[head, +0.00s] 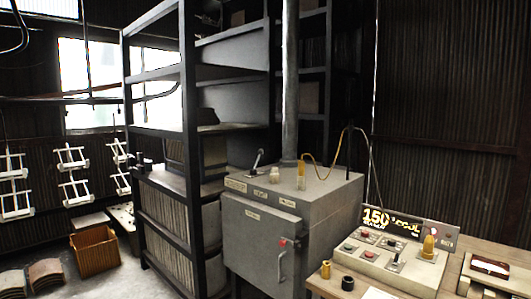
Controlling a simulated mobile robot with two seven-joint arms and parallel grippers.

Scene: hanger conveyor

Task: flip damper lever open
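A grey metal oven-like cabinet (262,242) stands in the middle of the head view with its front door shut. A small lever (257,158) with a dark knob sticks up from the left part of its top, tilted slightly to the right. I take this to be the damper lever; its label is too small to read. A vertical flue pipe (290,80) rises from behind the cabinet top. Neither of my grippers shows in the view.
A control panel (385,262) with buttons and a lit display (388,220) sits on a wooden table at right. Dark shelving (190,120) stands behind and left of the cabinet. An orange crate (95,252) is on the floor at left, near hanging white racks (72,172).

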